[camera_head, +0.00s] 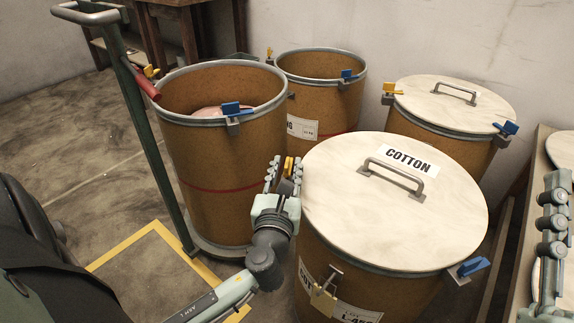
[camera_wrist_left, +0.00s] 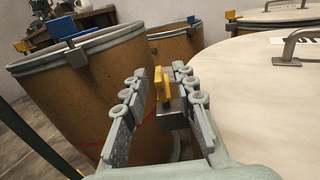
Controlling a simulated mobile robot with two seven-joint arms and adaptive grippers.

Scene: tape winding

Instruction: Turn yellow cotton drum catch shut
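The cotton drum (camera_head: 345,265) is a brown drum with a pale lid (camera_head: 325,205) marked COTTON, seated on its top. Its yellow catch (camera_head: 289,166) is on the rim at the left, partly hidden by my left gripper (camera_head: 284,172). In the left wrist view the yellow catch (camera_wrist_left: 161,86) stands upright on a dark bracket (camera_wrist_left: 172,112). My left gripper's fingers are apart, one on each side of the catch, with no clear contact visible. A blue catch (camera_head: 473,266) is on the drum's right side. My right gripper (camera_head: 556,190) is at the right edge, partly seen.
An open drum (camera_head: 215,150) stands close to the left on a green trolley (camera_head: 150,140). Another open drum (camera_head: 320,85) and a lidded drum (camera_head: 455,100) stand behind. A metal hasp (camera_head: 324,292) hangs on the cotton drum's front.

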